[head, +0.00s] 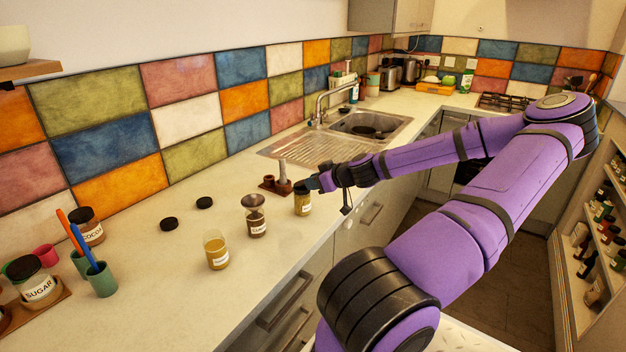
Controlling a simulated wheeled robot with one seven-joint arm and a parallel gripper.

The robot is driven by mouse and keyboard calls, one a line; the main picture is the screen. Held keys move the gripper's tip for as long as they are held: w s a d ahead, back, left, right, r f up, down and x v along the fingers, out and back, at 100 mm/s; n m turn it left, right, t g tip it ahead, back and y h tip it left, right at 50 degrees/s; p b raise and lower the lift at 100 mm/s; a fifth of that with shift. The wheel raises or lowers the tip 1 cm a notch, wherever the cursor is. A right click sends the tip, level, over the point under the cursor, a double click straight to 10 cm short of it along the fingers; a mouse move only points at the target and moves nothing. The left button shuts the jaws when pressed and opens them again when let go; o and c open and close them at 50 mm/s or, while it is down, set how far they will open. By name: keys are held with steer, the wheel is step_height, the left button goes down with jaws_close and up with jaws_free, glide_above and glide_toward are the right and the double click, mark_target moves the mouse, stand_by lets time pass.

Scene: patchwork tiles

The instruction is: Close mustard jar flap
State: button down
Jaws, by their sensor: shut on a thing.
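My gripper (311,184) is at the top of a small glass jar (303,202) with yellow-green contents and a pale label, near the counter's front edge. The fingers look shut at the level of its dark lid. They cover much of the lid, so I cannot tell its angle or exactly where they grip. Another glass jar (216,252) with yellow-brown contents stands open to the left. I cannot read either label well enough to tell which is mustard.
A jar with a funnel-like top (255,216) stands between the two jars. Two black lids (168,224) lie behind them. A brown stand with a pale upright (283,178) is close behind my gripper. A pen cup (101,281) and sugar jar (34,283) are at left.

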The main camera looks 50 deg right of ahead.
steer(key=shift+s+f+t, duration=0.1)
steer(key=shift+f+t, duration=0.25)
steer(key=shift+t, duration=0.15)
steer(key=shift+f, duration=0.1)
stand_by(0.3)
steer(key=c, duration=1)
jaws_free()
steer(key=shift+c, duration=0.2)
steer(key=shift+s, duration=0.1)
steer(key=v, duration=1)
steer(key=shift+s, duration=0.35)
steer(key=shift+d, duration=0.15)
steer(key=shift+c, duration=0.4)
